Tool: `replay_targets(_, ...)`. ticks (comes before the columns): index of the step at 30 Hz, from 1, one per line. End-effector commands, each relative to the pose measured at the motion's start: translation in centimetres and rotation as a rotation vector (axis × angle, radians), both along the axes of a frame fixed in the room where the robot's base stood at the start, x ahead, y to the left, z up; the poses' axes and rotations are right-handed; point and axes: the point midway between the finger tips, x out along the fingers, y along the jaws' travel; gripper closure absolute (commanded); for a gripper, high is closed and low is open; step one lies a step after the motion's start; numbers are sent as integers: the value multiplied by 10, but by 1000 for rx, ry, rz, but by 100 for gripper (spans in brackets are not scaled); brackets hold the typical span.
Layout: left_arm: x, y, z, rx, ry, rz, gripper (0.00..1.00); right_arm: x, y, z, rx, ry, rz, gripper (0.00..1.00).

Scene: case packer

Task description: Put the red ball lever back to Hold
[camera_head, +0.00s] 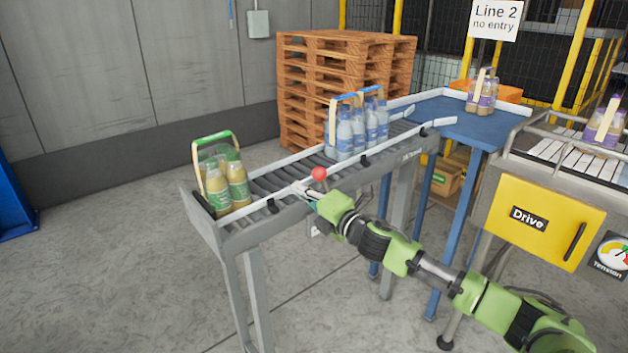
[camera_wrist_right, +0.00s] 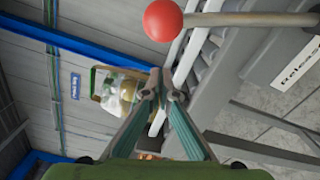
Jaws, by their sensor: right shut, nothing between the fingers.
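The red ball (camera_head: 319,174) of the lever stands at the near side rail of the roller conveyor. In the right wrist view the red ball (camera_wrist_right: 163,19) is at the top, on a grey rod (camera_wrist_right: 240,19) that runs to the right. My right gripper (camera_head: 305,190) is beside the ball, at the conveyor's edge. Its fingertips (camera_wrist_right: 163,85) are together with nothing between them, apart from the ball in the picture. A label reading "Releas…" (camera_wrist_right: 297,66) is partly cut off at the right. No Hold label is readable. My left gripper is not in view.
The roller conveyor (camera_head: 228,232) carries a green-handled bottle pack (camera_head: 222,183) at its left end and a blue-topped pack (camera_head: 357,130) farther along. A blue table (camera_head: 445,112) adjoins its far end. A yellow Drive panel (camera_head: 535,222) stands right.

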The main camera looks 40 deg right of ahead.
Motion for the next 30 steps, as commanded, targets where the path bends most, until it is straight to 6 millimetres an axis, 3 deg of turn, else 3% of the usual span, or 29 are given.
replay_targets(1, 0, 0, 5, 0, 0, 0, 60, 6, 0, 4, 0, -2, 0, 100)
replay_targets(3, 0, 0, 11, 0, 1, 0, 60, -1, -15, 6, -2, 3, -2, 100)
replay_targets(9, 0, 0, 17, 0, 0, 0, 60, -6, -33, 11, 0, 2, -1, 100)
replay_targets(30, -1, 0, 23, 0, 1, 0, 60, -7, -45, 19, 49, 4, -2, 100)
